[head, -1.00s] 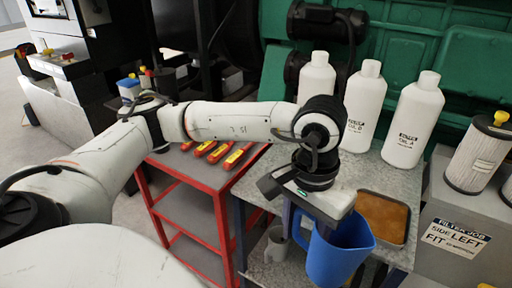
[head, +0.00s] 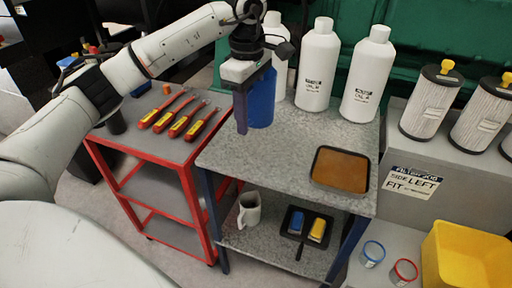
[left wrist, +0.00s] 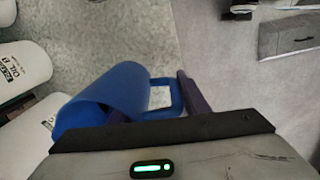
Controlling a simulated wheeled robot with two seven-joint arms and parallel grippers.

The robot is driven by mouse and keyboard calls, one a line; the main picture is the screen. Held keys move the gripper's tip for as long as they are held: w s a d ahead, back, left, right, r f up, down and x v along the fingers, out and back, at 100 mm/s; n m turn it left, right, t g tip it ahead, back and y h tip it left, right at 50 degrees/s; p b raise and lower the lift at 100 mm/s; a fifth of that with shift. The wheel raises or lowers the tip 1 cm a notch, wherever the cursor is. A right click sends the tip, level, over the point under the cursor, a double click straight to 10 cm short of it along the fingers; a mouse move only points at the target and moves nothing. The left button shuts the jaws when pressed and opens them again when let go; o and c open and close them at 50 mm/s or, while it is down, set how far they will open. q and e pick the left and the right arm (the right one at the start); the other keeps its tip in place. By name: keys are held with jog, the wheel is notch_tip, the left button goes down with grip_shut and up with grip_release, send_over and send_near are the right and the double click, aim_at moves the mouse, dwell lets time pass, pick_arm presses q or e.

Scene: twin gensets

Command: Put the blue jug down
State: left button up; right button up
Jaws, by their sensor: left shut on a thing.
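The blue jug (head: 262,100) is at the back left of the grey bench top (head: 270,160), upright or nearly so. My left gripper (head: 241,108) is shut on it, with the fingers pointing down at the jug's left side. In the left wrist view, the jug (left wrist: 115,92) lies across the middle left and its handle (left wrist: 172,92) is between my fingers. Part of the jug is hidden behind the gripper. I cannot tell whether its base touches the bench top. My right gripper is not in view.
White oil bottles (head: 318,65) stand along the bench's back, close to the jug. A brown-filled tray (head: 340,170) sits at the bench's right. Red-handled tools (head: 185,118) lie on the red cart at left. The middle and front of the bench top are clear.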

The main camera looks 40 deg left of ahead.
pick_arm(q)
jog(key=shift+w+a+f, duration=0.1)
jog(key=shift+a+f, duration=0.05)
jog(key=shift+f, duration=0.1)
notch_tip(320, 180, down, 9)
jog(key=shift+r, duration=0.2)
jog(key=shift+f, duration=0.3)
jog(key=shift+f, duration=0.2)
jog(key=o, duration=1.5)
